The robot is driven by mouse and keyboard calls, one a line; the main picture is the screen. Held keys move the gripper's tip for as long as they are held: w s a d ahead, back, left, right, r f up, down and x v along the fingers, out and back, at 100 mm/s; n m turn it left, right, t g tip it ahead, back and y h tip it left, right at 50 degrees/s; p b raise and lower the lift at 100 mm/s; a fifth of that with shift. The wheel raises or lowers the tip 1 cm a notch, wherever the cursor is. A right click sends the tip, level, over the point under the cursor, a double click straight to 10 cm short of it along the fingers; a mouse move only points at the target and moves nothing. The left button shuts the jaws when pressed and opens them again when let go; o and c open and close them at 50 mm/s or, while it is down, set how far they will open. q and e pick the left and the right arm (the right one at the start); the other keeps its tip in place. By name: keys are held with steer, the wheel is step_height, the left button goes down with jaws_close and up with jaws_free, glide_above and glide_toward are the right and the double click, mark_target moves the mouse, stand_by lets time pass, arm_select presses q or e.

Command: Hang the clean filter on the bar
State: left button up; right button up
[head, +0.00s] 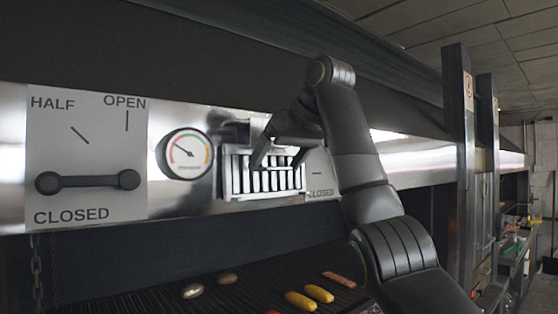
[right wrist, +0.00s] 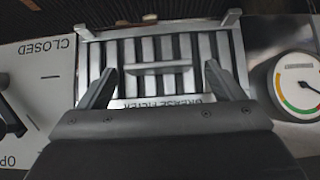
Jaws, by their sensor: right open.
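The filter (head: 236,178) is a silver slatted panel standing against the metal hood front, right of the round gauge. In the right wrist view the filter (right wrist: 200,48) shows slats, a flat handle and a partly covered label reading "GREASE FILTER". My right gripper (head: 278,160) is in front of it. In the right wrist view the open fingers (right wrist: 161,68) lie on either side of the handle, with gaps, and do not grip it. A bar behind or above the filter cannot be made out clearly. My left gripper is not in view.
A panel (head: 85,190) marked HALF, OPEN and CLOSED with a dark handle is at the left. The gauge (head: 184,154) sits beside the filter. Below is a grill (head: 150,295) with yellow food (head: 318,293). Dark posts (head: 459,130) stand at the right.

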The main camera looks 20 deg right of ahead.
steer(key=shift+s+d+r+b, duration=0.25)
steer(key=shift+s+r+b, duration=0.05)
steer(key=shift+s+r, duration=0.05)
steer(key=b+v, duration=0.1)
steer(key=v, duration=1.5)
steer(key=shift+s, duration=0.15)
